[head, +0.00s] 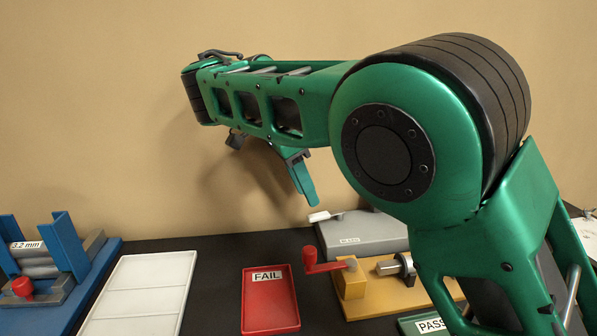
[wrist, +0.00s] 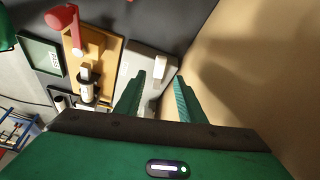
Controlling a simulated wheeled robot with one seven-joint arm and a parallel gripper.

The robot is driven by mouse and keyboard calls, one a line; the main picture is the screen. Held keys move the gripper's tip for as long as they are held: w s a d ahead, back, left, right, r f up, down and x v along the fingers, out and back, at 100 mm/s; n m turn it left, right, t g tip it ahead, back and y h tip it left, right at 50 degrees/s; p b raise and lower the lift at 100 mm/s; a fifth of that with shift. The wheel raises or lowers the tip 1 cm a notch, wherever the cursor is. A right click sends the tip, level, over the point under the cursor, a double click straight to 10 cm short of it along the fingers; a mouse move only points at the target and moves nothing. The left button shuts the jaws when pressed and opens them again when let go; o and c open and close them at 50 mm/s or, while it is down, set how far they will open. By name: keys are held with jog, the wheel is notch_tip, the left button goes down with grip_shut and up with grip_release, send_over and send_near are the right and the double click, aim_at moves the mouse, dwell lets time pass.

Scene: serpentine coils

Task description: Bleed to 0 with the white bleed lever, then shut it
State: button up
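The white bleed lever (head: 318,216) sticks up at the back left of a grey box (head: 365,229) with a small label. In the wrist view the lever (wrist: 160,67) shows as a white bar on the grey box (wrist: 139,60), ahead of the gap between my fingertips. My gripper (head: 310,201) points down above and slightly left of the lever in the head view. In the wrist view my gripper (wrist: 159,79) has its two green fingers apart with nothing held between them. I cannot see a pressure reading in either view.
A red crank (head: 324,262) sits on a tan fixture (head: 372,300) in front of the grey box. A red FAIL tray (head: 269,317), a green PASS tray (head: 411,324), a white tray (head: 140,297) and a blue rack (head: 68,237) stand around. A wall rises close behind.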

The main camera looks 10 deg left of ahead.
jog(key=shift+v, duration=2.4)
jog(key=shift+c, duration=0.2)
